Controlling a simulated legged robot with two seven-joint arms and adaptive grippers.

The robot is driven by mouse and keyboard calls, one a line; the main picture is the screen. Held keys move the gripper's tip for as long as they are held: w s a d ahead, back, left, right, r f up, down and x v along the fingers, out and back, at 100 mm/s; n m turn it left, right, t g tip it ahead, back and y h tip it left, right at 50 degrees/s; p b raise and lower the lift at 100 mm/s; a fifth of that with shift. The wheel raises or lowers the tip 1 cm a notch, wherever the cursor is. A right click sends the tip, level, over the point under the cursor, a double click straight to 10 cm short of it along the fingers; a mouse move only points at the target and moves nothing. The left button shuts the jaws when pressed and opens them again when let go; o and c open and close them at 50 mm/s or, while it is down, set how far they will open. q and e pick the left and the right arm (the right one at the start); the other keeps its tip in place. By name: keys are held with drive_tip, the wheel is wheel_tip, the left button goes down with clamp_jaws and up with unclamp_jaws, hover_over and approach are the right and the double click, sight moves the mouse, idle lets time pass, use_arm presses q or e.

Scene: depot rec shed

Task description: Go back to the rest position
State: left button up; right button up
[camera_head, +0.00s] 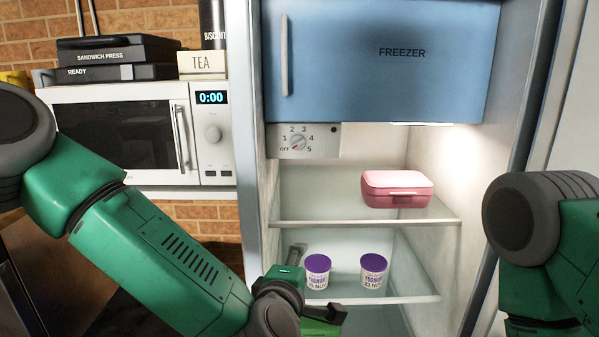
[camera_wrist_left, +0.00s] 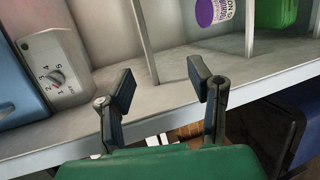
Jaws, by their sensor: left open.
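My left gripper (camera_head: 314,284) is open and empty at the front of the open fridge, beside the left yoghurt pot (camera_head: 317,272). Its two fingers stand apart with nothing between them in the left wrist view (camera_wrist_left: 164,84). A second yoghurt pot (camera_head: 373,271) stands to the right on the same shelf (camera_head: 415,291). Both have purple lids and white sides. One purple-lidded pot shows in the left wrist view (camera_wrist_left: 207,12), apart from the fingers. Part of my right arm shows at the right edge, but its gripper is out of view.
A pink lunch box (camera_head: 397,188) lies on the upper glass shelf (camera_head: 310,214). The blue freezer door (camera_head: 380,60) is shut above. A microwave (camera_head: 115,185) stands left of the fridge. A green object (camera_wrist_left: 276,12) is in the fridge beyond the pot in the left wrist view.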

use_arm(q)
drive_tip(key=s+a+f+m+g, duration=0.3)
drive_tip(key=s+a+f+m, duration=0.3)
drive_tip(key=f, duration=0.4)
drive_tip(key=s+a+f+m+g, duration=0.35)
drive_tip(key=s+f, duration=0.45)
drive_tip(key=f, duration=0.3)
drive_tip(key=s+a+f+m+g+y, duration=0.1)
drive_tip(key=s+a+f+m+g, duration=0.2)
drive_tip(key=s+a, duration=0.6)
drive_tip(key=s+a+f+m+g+y, duration=0.2)
drive_tip(key=s+a+f+m+g, duration=0.2)
drive_tip(key=s+a, duration=0.5)
drive_tip(key=shift+s+a+f+p, duration=0.3)
drive_tip(key=shift+s+a, duration=0.1)
drive_tip(key=shift+s, duration=0.75)
drive_tip(key=shift+w+g, duration=0.15)
drive_tip(key=shift+g, duration=0.1)
